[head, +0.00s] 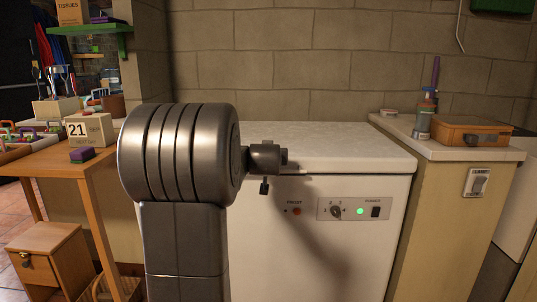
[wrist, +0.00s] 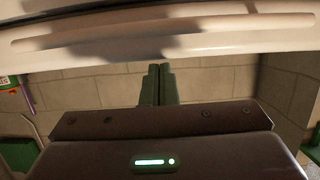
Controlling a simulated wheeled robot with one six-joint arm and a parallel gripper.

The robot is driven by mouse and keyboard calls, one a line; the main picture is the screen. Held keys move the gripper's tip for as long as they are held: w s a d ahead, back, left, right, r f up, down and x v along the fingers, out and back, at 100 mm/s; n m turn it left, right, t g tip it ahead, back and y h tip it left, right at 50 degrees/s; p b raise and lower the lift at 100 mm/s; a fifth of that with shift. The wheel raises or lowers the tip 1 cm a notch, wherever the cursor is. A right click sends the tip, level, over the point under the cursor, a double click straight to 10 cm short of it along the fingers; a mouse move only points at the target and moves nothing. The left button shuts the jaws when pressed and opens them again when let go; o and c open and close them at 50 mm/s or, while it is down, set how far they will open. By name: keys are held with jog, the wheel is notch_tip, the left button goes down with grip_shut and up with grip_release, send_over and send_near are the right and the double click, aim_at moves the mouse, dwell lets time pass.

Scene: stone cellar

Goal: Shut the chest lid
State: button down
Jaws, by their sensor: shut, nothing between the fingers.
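The chest is a white chest freezer (head: 345,245) against the stone wall in the head view. Its pale lid (head: 345,143) lies flat and level across the top, and I see no clear gap under its right part. My arm hides the left part of the lid and body. My gripper (head: 284,157) is at the height of the lid's front edge, its fingers barely distinguishable there. In the wrist view, my gripper (wrist: 159,68) has its two dark fingers together, empty, with tips near a white grooved surface (wrist: 190,35). I cannot tell whether they touch it.
A counter (head: 455,148) on the right holds a bottle (head: 424,118) and an orange-brown case (head: 470,133). A wooden table (head: 60,166) with small items stands on the left, a wooden box (head: 45,262) below it. The lid's visible top is clear.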

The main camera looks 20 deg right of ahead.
jog(key=s+a+p, duration=0.2)
jog(key=s+a, duration=0.1)
jog(key=s, duration=0.5)
jog(key=shift+s+a+r, duration=0.3)
jog(key=shift+s+a, duration=0.05)
jog(key=shift+s, duration=0.05)
jog(key=shift+w, duration=0.15)
jog(key=w+d+b, duration=0.1)
jog(key=w+d, duration=0.2)
jog(key=w, duration=0.5)
jog(key=shift+w+d+b, duration=0.25)
jog(key=shift+d+b, duration=0.05)
jog(key=shift+d, duration=0.05)
jog(key=shift+f, duration=0.1)
